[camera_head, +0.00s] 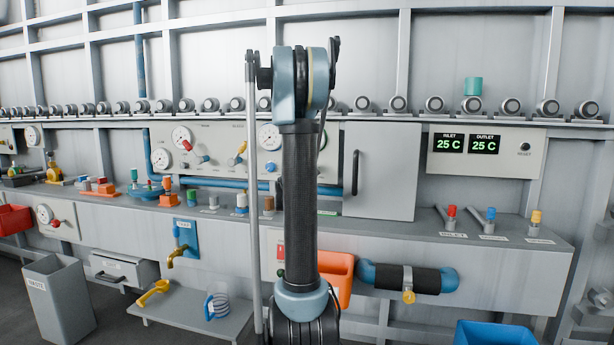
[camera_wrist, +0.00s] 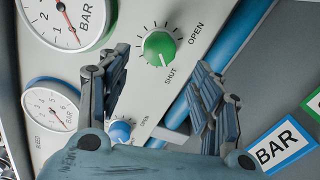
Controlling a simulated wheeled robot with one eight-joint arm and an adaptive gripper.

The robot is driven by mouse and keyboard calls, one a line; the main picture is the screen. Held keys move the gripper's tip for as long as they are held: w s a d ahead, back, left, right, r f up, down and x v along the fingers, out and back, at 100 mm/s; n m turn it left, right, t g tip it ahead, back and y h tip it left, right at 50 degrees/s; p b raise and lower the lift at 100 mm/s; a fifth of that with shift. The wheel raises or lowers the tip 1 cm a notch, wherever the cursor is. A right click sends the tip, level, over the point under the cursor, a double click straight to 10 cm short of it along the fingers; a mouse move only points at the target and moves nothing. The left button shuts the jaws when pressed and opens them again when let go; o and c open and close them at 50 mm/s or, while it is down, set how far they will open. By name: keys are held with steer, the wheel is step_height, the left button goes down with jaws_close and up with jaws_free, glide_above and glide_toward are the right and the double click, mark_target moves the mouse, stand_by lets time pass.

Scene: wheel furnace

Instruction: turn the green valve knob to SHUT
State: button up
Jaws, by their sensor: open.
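The green valve knob (camera_wrist: 160,48) shows in the wrist view on a pale panel, ringed by tick marks. The word OPEN is printed at its upper right and SHUT just below it. A small white mark on its lower edge appears to face roughly the SHUT side; its exact angle is hard to tell. My gripper (camera_wrist: 160,62) is open and empty, with one finger to the lower left of the knob and one to the lower right. Neither finger visibly touches it. In the head view my arm hides my gripper, and I cannot make out the green knob.
In the wrist view, a blue knob (camera_wrist: 120,131) sits low between the fingers, near two gauges (camera_wrist: 65,18) (camera_wrist: 50,108). A blue pipe (camera_wrist: 232,55) runs diagonally by the right finger. In the head view, a grey cabinet (camera_head: 380,170) stands right of my arm.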

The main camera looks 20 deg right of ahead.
steer(key=v, duration=0.5)
steer(key=shift+a, duration=0.2)
steer(key=shift+s, duration=0.15)
steer(key=s+a+f+m+g+y, duration=0.15)
steer(key=s+f+m+g, duration=0.3)
steer(key=s, duration=0.55)
steer(key=s+a+f+m+g+y, duration=0.1)
steer(key=s+a+f+m+g, duration=0.15)
steer(key=s+f+m, duration=0.6)
steer(key=s+a+f+g+y, duration=0.3)
steer(key=s+a+f, duration=0.2)
steer(key=s+a, duration=0.3)
steer(key=s+a+f+g+y, duration=0.2)
steer(key=s+a, duration=0.6)
steer(key=s, duration=0.8)
step_height(320, 180, down, 3)
steer(key=shift+s+a+r+g+y, duration=0.1)
steer(key=shift+s+a+g+y, duration=0.25)
steer(key=shift+y, duration=0.9)
